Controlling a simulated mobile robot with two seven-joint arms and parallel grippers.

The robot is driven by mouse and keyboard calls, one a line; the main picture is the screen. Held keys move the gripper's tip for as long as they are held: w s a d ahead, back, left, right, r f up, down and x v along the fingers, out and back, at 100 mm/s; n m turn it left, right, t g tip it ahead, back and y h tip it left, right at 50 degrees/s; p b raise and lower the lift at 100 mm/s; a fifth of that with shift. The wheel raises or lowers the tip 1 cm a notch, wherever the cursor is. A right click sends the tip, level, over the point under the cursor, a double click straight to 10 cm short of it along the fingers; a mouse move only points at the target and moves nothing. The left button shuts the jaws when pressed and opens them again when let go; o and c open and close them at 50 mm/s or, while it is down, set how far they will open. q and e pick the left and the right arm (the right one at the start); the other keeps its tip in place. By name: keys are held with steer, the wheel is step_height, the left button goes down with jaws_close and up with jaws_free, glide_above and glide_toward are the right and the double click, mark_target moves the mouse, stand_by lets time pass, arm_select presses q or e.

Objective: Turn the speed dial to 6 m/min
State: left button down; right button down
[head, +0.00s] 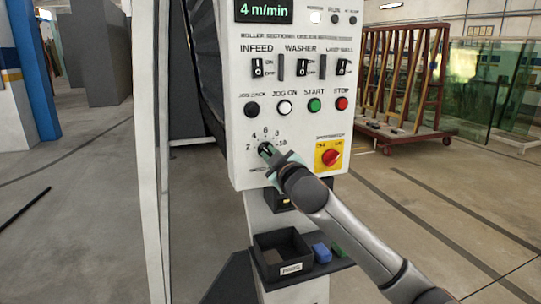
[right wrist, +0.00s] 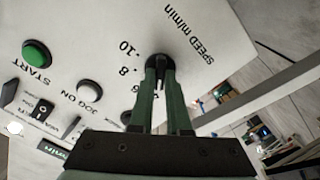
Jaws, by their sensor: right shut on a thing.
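The speed dial (right wrist: 159,63) is a black knob on the white control panel (head: 300,75). The display (head: 264,10) at the panel's top reads 4 m/min. In the right wrist view my right gripper (right wrist: 163,75) has its two green fingers closed on the dial. That view shows the marks 8 and 10 and the words SPEED m/min beside the dial. The dial's pointer is hidden. My left gripper is not in view.
Black, white, green and red buttons (head: 314,105) sit above the dial. Below are a black open box (head: 282,258) and a blue block (head: 321,253) on a shelf.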

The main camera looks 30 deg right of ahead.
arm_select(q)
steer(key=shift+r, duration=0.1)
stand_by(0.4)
arm_select(e)
steer(key=shift+m+p, duration=0.3)
steer(key=shift+m, duration=0.9)
steer(key=m+p, duration=0.1)
steer(key=m, duration=0.1)
steer(key=shift+m, duration=0.4)
steer(key=shift+m+p, duration=0.4)
steer(key=shift+m, duration=0.5)
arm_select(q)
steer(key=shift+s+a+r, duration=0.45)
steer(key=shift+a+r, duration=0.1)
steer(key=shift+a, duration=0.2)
arm_select(e)
steer(key=shift+m, duration=0.3)
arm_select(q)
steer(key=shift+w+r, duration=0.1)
arm_select(e)
steer(key=c, duration=0.9)
jaws_free()
